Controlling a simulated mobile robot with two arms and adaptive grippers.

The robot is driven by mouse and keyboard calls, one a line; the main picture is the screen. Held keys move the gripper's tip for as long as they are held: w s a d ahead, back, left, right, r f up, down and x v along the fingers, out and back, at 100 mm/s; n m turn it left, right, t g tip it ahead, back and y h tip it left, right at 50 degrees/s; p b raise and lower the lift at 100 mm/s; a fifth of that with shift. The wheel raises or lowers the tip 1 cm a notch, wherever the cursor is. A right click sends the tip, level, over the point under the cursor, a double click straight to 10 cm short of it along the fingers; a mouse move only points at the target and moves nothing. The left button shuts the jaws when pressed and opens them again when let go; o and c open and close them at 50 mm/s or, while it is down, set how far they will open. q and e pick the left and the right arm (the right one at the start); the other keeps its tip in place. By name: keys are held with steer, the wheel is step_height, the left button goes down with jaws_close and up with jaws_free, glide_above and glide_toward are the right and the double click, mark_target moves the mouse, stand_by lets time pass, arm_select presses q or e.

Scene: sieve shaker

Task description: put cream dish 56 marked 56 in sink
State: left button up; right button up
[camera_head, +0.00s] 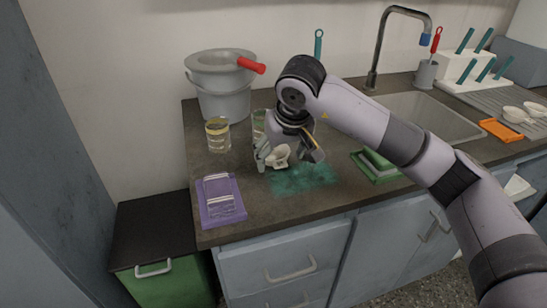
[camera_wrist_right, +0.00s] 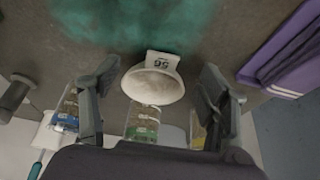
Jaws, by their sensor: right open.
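The cream dish marked 56 (camera_wrist_right: 153,84) is a small round bowl with a flat tab that carries the number, seen in the right wrist view. In the head view the dish (camera_head: 281,156) shows on the counter, partly hidden by my right gripper (camera_head: 290,161). My right gripper (camera_wrist_right: 155,95) is open, with one finger on each side of the dish and gaps between them. The sink (camera_head: 440,115) is set into the counter at the right, partly behind my right arm. My left gripper is not in view.
Glass jars (camera_head: 217,134) and a grey bucket (camera_head: 222,90) stand left of and behind the gripper. A purple tray (camera_head: 221,202) lies front left. A teal stain (camera_head: 305,178) marks the counter. A green tray (camera_head: 375,168) and a tap (camera_head: 377,50) are towards the sink.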

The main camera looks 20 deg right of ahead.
steer(key=shift+x, duration=1.05)
jaws_close()
